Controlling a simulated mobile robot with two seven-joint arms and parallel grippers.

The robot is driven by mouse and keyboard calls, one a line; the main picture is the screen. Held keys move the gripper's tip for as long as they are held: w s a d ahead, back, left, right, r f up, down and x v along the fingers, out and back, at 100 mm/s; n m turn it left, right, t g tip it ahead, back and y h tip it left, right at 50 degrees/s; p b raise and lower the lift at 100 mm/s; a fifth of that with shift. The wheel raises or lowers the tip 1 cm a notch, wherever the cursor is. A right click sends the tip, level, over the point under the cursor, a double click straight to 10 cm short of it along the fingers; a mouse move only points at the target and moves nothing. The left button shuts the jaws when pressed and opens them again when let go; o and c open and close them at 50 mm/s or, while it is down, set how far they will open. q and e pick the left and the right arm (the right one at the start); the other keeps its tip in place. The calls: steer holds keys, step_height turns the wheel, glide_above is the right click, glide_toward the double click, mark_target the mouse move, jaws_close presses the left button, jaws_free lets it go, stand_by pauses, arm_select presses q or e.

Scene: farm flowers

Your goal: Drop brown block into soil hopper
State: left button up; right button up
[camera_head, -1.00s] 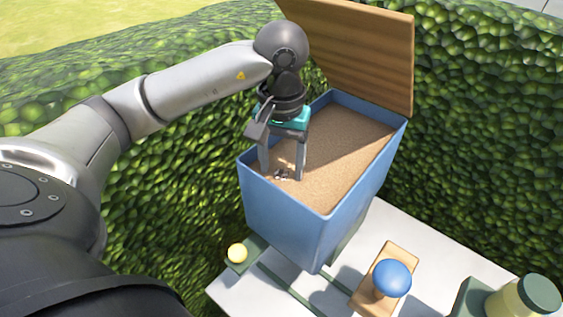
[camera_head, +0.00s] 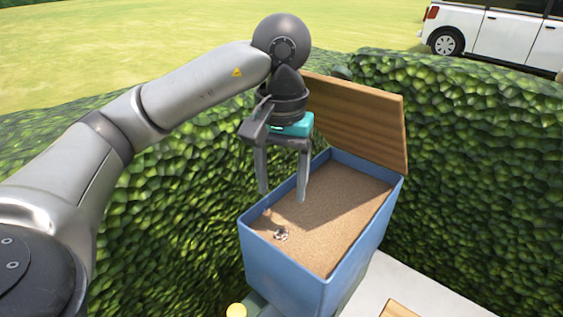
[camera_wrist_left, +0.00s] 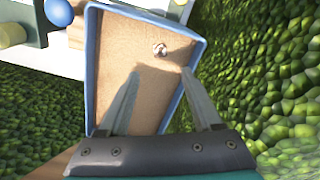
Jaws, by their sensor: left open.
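The soil hopper (camera_head: 300,284) is a blue open-topped box filled with brown soil (camera_head: 335,208). Its wooden lid (camera_head: 360,118) stands open at the back. My left gripper (camera_head: 282,196) is open and empty above the near left part of the hopper, fingers pointing down. In the left wrist view, the open fingers (camera_wrist_left: 161,73) show over the soil (camera_wrist_left: 130,50) inside the blue rim. A small grey-white object (camera_head: 281,235) lies on the soil near the left corner; it also shows in the left wrist view (camera_wrist_left: 159,49). I cannot make out a separate brown block. My right gripper is not in view.
Green hedges (camera_head: 470,170) stand behind and beside the hopper. A blue ball (camera_wrist_left: 58,12) shows in the left wrist view. A white van (camera_head: 490,35) is far behind.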

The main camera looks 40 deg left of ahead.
arm_select(q)
steer(key=shift+r+p, duration=0.3)
steer(key=shift+r, duration=1.2)
steer(key=shift+s, duration=0.1)
